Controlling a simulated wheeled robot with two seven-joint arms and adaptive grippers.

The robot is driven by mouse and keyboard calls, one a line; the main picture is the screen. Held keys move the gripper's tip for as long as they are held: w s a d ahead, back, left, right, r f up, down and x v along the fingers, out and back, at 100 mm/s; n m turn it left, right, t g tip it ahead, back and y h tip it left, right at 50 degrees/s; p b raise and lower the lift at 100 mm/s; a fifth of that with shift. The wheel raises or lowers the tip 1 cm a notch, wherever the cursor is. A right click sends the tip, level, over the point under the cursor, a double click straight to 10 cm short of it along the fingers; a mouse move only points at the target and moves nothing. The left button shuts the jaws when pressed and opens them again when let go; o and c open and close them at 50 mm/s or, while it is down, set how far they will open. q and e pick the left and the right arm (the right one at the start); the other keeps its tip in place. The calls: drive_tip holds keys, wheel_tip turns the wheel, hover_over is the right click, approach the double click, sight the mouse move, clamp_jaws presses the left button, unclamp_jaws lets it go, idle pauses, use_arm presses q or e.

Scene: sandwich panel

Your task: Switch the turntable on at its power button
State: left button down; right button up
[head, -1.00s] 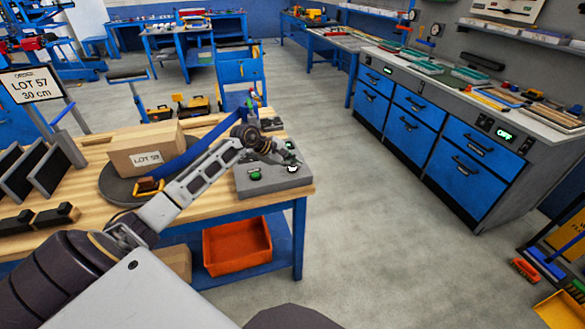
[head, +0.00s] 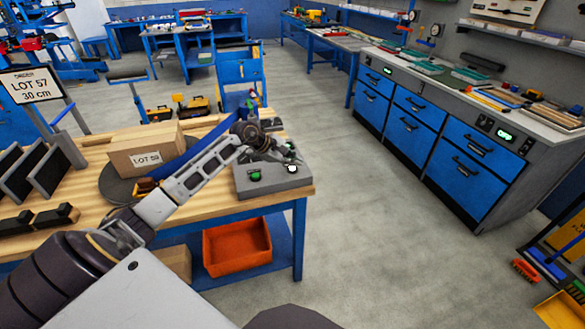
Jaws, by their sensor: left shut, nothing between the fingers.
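The turntable (head: 112,190) is a dark round plate on the wooden bench, with a cardboard box marked LOT 59 (head: 146,158) on it. A grey control box (head: 272,184) sits at the bench's right front corner. It has a green button (head: 255,176) at its left and a white knob or button (head: 292,169) at its right. Which one is the power button I cannot tell. My left gripper (head: 285,157) is shut and empty, just above the back right part of the control box. It hides part of the box's top. My right gripper is not in view.
A sign reading LOT 57, 30 cm (head: 33,86) stands at the left. Dark upright panels (head: 50,172) stand on the bench below it. An orange bin (head: 237,247) is on the bench's lower shelf. Open floor (head: 370,250) lies to the right, before blue drawer cabinets (head: 410,132).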

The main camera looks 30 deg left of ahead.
sight(293, 169)
use_arm(q)
drive_tip(key=shift+r, duration=0.9)
drive_tip(key=shift+r+p, duration=0.4)
drive_tip(key=shift+r, duration=0.85)
drive_tip(key=shift+r+p, duration=0.3)
drive_tip(key=shift+r, duration=0.25)
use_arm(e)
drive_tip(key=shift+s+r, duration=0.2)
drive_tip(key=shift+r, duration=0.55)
